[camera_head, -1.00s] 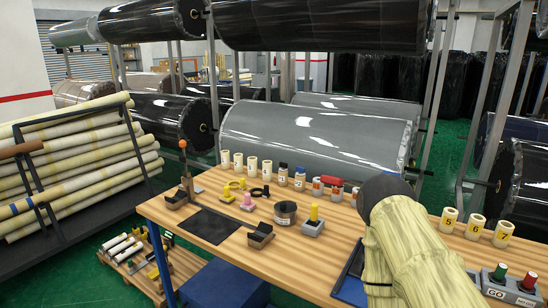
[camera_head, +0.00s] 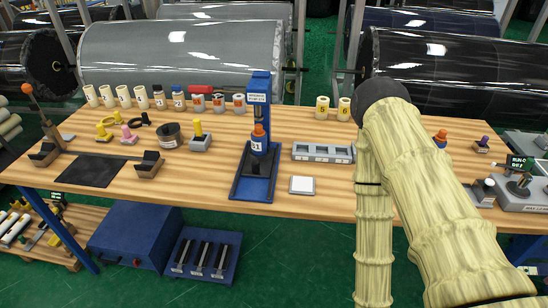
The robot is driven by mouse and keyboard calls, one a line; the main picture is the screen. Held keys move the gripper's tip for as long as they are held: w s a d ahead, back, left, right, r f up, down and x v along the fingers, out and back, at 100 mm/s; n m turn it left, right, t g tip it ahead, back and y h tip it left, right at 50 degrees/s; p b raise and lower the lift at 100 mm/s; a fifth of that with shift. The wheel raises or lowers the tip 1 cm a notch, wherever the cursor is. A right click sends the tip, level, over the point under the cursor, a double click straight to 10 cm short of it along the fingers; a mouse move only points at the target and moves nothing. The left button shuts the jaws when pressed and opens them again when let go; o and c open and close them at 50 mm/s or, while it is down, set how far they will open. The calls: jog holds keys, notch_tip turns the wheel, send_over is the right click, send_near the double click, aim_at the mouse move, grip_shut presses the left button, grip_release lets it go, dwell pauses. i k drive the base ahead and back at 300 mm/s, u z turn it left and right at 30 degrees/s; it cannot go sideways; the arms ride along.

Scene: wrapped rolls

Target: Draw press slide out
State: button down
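The blue press (camera_head: 261,95) stands upright near the middle of the workbench. Its dark blue base plate (camera_head: 252,189) reaches toward the bench's front edge. A small bottle-like piece with an orange top and a white label (camera_head: 258,142) stands upright under the press head. I cannot tell whether the slide is in or out. My arm, in a pale yellow sleeve, crosses the right side of the head view and hides part of the bench. My gripper is not visible.
A grey compartment tray (camera_head: 318,153) and a white square pad (camera_head: 302,185) lie right of the press. Several numbered rolls line the back of the wooden bench (camera_head: 205,182). A grey device with a display (camera_head: 525,190) is at far right.

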aim_at(255, 166)
jog(key=k, duration=1.2)
jog(key=u, duration=0.6)
jog(key=i, duration=1.35)
jog(key=z, duration=0.4)
